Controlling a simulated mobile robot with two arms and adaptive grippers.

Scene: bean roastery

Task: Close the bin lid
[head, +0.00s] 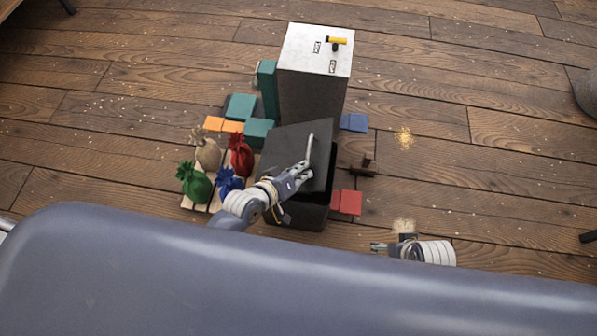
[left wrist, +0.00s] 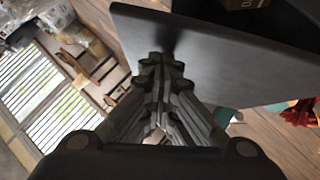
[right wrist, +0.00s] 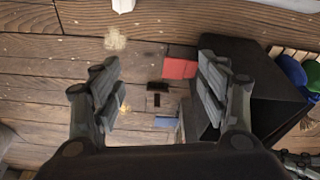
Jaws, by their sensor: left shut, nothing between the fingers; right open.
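The dark bin (head: 296,217) stands on the floor near the middle of the head view. Its black lid (head: 285,143) is partly raised and tilted, with a dark gap along the bin's right side. A pale bar-like handle (head: 310,146) shows on the lid. My left gripper (head: 305,167) is shut and empty, over or against the lid; contact is unclear. In the left wrist view its tips (left wrist: 162,62) are close to the lid panel (left wrist: 225,55). My right gripper (head: 377,247) is open and empty, right of the bin; the bin (right wrist: 268,82) also shows in the right wrist view.
A tall white-topped cabinet (head: 312,95) stands behind the bin. Green (head: 193,183), tan, red and blue sacks sit on a pallet at left. Teal blocks (head: 240,107), a red block (head: 346,202) and a blue block (head: 354,122) lie around. Floor at right is mostly clear.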

